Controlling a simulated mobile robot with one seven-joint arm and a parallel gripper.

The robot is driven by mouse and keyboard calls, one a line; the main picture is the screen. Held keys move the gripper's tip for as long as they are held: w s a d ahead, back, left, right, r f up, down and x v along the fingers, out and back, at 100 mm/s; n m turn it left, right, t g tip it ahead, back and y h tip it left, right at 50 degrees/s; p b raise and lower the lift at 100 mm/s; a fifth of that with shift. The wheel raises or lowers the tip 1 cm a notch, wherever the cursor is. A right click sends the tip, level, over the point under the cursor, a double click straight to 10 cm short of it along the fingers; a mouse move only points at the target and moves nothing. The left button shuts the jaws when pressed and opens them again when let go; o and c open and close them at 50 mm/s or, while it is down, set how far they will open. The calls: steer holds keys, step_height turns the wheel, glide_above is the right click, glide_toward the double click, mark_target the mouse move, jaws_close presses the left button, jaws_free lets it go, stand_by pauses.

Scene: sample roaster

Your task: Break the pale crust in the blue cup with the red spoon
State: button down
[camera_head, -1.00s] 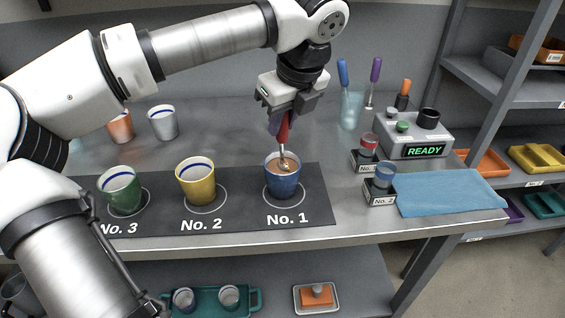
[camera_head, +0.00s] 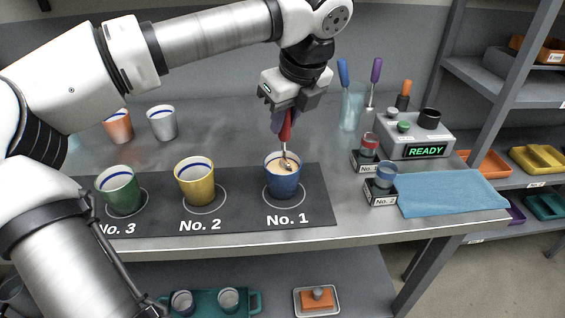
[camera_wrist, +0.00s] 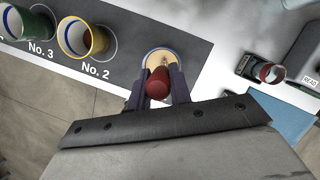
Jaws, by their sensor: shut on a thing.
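The blue cup (camera_head: 282,186) stands upright on the mat spot marked No. 1. A pale tan surface (camera_head: 275,166) fills its mouth. The red spoon (camera_head: 286,132) is held handle up, with its metal bowl at the right part of that surface; I cannot tell how deep it sits. My gripper (camera_head: 284,122) is shut on the red handle, above the cup. In the wrist view the spoon's red handle end (camera_wrist: 157,84) lies between my fingers (camera_wrist: 158,88) and hides part of the cup's mouth (camera_wrist: 150,55).
A yellow cup (camera_head: 196,187) at No. 2 and a green cup (camera_head: 122,197) at No. 3 stand left on the dark mat (camera_head: 240,212). Right are small labelled jars (camera_head: 380,186), a blue cloth (camera_head: 450,194), a READY box (camera_head: 415,140) and a spoon holder (camera_head: 351,110).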

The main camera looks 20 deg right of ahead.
steer(key=shift+a, duration=0.15)
steer(key=shift+r+p, duration=1.9)
steer(key=shift+r, duration=0.95)
